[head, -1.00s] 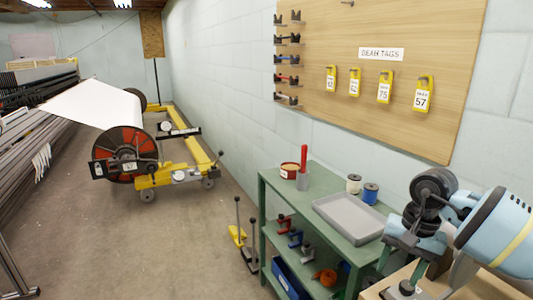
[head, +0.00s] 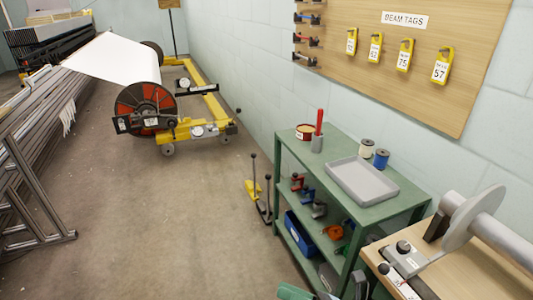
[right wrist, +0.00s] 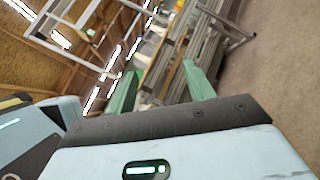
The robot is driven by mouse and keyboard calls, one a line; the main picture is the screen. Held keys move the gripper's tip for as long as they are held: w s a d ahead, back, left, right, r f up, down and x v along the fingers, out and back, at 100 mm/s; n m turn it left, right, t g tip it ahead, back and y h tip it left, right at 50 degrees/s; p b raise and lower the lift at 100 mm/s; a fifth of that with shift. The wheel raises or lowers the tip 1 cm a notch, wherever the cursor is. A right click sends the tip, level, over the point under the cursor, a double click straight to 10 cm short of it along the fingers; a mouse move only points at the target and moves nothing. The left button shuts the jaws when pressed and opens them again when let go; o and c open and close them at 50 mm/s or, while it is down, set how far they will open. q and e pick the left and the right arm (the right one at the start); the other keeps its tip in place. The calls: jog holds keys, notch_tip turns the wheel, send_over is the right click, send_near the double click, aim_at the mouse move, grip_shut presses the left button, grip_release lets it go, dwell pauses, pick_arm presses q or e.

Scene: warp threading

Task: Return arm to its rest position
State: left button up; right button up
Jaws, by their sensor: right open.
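My right gripper (head: 325,292) shows only in part at the bottom edge of the head view, in front of the green shelf cart's lower end. In the right wrist view its two green fingers (right wrist: 160,88) stand well apart with nothing between them. The gripper is open and empty. Most of my right arm is outside the head view. My left arm and gripper are in neither view.
A green cart (head: 405,208) holds a grey tray (head: 363,181), spools and a red-handled tool. A wooden bench (head: 465,270) with a metal roller (head: 500,235) stands at lower right. A yellow beam trolley (head: 205,130) stands farther back. The floor (head: 170,230) between is clear.

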jog(key=s+d+f+m+t+h+p, duration=0.1)
jog(key=s+d+f+m+t+h, duration=0.4)
jog(key=m, duration=0.8)
jog(key=s+d+f+m+t+h+p, duration=0.25)
jog(key=d+f+m+h, duration=0.35)
jog(key=m, duration=0.6)
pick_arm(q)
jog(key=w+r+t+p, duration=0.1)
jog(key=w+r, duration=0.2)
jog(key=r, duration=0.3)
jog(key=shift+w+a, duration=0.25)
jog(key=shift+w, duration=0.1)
pick_arm(e)
jog(key=s+d+f+m+g+h, duration=0.2)
jog(key=s+f+m+g+h, duration=0.1)
jog(key=s+m, duration=0.3)
jog(key=s+d+f+m+g+h, duration=0.2)
jog(key=s+m, duration=0.4)
jog(key=s, duration=0.5)
notch_tip(320, 180, down, 3)
jog(key=shift+s+d+r+g+h, duration=0.15)
jog(key=shift+s+g+h, duration=0.2)
jog(key=shift+g, duration=0.3)
